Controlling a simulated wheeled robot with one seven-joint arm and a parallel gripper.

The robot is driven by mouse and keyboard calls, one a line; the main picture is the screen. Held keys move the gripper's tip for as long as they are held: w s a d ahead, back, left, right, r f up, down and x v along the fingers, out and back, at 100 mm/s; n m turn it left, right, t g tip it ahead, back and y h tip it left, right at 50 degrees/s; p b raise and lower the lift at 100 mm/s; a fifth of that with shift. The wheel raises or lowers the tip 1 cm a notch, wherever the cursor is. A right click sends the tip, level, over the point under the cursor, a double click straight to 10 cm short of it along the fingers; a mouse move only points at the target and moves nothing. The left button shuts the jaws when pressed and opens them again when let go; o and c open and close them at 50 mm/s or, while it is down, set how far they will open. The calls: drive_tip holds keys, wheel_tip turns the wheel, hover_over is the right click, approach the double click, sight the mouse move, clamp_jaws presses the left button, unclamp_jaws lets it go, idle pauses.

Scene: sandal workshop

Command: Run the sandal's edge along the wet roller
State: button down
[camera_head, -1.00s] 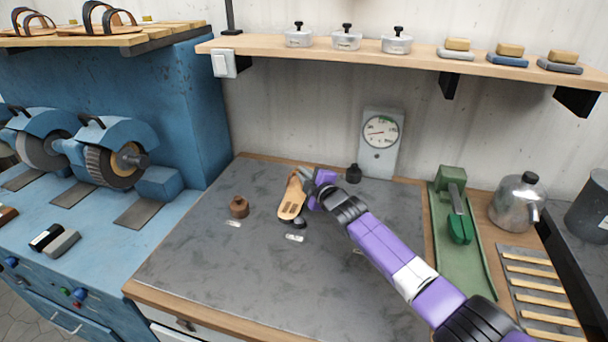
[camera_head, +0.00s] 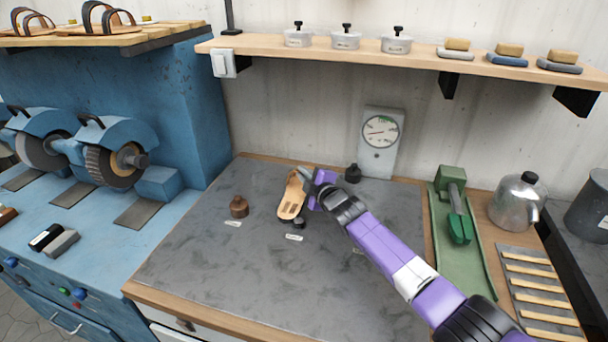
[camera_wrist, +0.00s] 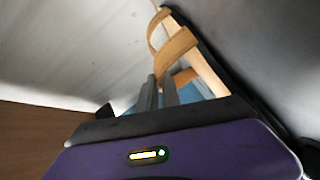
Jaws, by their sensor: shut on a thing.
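My gripper (camera_head: 311,190) is shut on a tan sandal (camera_head: 291,198), holding it tilted above the grey worktop (camera_head: 210,270). In the wrist view the sandal (camera_wrist: 208,76) shows its pale sole edge and tan strap (camera_wrist: 176,48) beyond the dark fingers (camera_wrist: 158,96). A small dark round piece (camera_head: 299,222) sits just below the sandal's lower end, partly hidden; I cannot tell whether it is the wet roller or whether they touch. A brown pot (camera_head: 239,207) stands left of the sandal, and a black pot (camera_head: 353,173) stands behind my gripper.
A dial gauge (camera_head: 380,140) stands against the wall. A green tool on a tray (camera_head: 455,270), a kettle (camera_head: 517,203) and a slatted rack (camera_head: 540,290) are at right. Blue grinding wheels (camera_head: 115,160) are at left. The worktop's front is clear. A shelf (camera_head: 420,58) hangs above.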

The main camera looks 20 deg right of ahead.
drive_tip(key=shift+w, duration=0.1)
drive_tip(key=shift+w+a+b, duration=0.4)
drive_tip(key=shift+a+b, duration=0.25)
drive_tip(key=shift+b, duration=0.15)
drive_tip(key=shift+r, duration=0.1)
wheel_tip(320, 180, up, 9)
drive_tip(key=p, duration=0.7)
idle(0.5)
